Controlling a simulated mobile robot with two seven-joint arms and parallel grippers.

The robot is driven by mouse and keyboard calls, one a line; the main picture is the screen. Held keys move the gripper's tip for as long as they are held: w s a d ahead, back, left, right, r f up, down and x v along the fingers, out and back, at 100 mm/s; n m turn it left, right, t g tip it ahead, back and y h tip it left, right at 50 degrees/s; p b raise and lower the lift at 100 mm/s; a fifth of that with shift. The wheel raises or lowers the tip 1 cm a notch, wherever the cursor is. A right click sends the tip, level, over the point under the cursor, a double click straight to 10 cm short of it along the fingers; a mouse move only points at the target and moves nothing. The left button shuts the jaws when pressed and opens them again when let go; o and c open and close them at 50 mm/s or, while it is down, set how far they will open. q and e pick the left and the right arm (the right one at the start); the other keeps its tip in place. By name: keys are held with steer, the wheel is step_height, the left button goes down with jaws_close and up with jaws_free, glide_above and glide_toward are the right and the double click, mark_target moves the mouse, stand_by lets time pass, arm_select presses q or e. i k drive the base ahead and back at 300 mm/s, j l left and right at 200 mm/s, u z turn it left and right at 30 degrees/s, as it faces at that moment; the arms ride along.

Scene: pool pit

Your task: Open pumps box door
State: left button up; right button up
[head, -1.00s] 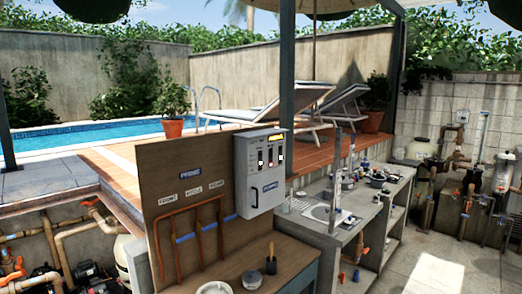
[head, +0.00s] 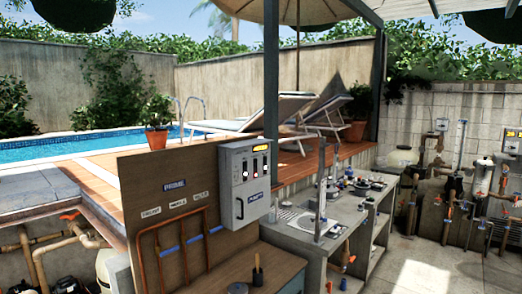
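The pumps box (head: 238,165) is a light grey cabinet mounted at the right end of an upright wooden board (head: 140,200). Its front has a row of small dark and red switches or indicators in the upper part and a blue label (head: 256,196) lower down. A dark vertical handle (head: 239,208) is at the lower left of the front. The door looks closed. Neither of my grippers is in view.
A wooden counter (head: 225,272) with a brush-like tool (head: 257,272) stands below the board. A concrete sink counter (head: 330,228) with clutter is to the right, beside a grey post (head: 271,70). Copper pipes (head: 160,250) run up the board. Clear paving (head: 420,265) lies at right.

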mark_target(250, 200)
steer(key=i+u, duration=0.2)
steer(key=u, duration=0.2)
steer(key=i+l+u, duration=0.15)
steer(key=u, duration=0.2)
steer(key=i+l+u, duration=0.2)
steer(key=u, duration=0.2)
steer(key=i+l+u, duration=0.2)
steer(key=i+l, duration=0.2)
steer(key=l, duration=0.25)
steer(key=i+l+u, duration=0.1)
steer(key=l, duration=0.25)
steer(key=i, duration=0.05)
